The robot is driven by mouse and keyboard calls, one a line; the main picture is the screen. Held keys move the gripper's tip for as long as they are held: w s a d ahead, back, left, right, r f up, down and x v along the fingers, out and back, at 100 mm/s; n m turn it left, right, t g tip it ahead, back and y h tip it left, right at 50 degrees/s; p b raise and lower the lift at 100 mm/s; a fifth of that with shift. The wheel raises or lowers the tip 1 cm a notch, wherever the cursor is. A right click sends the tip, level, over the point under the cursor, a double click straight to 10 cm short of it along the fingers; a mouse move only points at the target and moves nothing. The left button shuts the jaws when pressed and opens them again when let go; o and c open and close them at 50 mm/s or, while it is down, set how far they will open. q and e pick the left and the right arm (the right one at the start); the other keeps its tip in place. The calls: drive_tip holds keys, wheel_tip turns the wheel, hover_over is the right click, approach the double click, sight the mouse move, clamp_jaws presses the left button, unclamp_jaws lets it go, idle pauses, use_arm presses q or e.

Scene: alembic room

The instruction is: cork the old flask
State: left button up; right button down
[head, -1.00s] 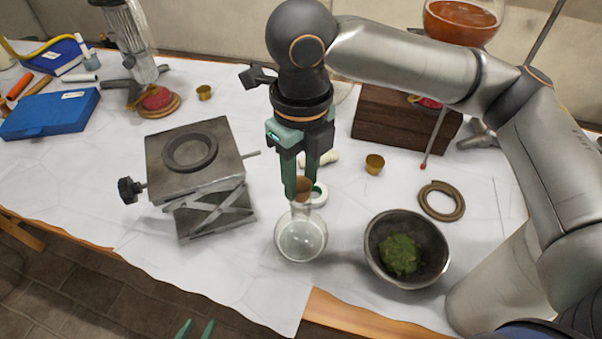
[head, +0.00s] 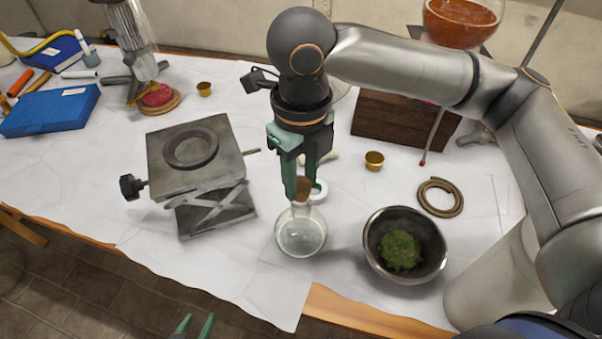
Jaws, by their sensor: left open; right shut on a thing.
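The glass flask (head: 301,236) stands upright on the white-covered table, near its front edge, with clear liquid in its round body. My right gripper (head: 302,190) points down over the flask's neck and is shut on a brown cork (head: 303,187). The cork is at the flask's mouth; the fingers partly hide it, and I cannot tell whether it is inside the neck. My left gripper (head: 194,326) shows only its green fingertips at the bottom edge, open and empty, below the table's front edge.
A lab jack with a ring (head: 198,165) stands left of the flask. A metal bowl with green matter (head: 434,273) is close on the right. A cork ring (head: 440,198), a small brass cup (head: 374,161) and a wooden block (head: 385,119) lie beyond.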

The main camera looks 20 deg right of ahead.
drive_tip(key=shift+f, duration=0.55)
idle(0.4)
drive_tip(key=shift+p, duration=0.85)
idle(1.0)
drive_tip(key=shift+f+p, duration=0.35)
drive_tip(key=shift+p, duration=0.3)
idle(0.8)
drive_tip(key=shift+f, duration=0.25)
idle(1.0)
drive_tip(key=shift+c, duration=0.2)
unclamp_jaws()
idle(0.3)
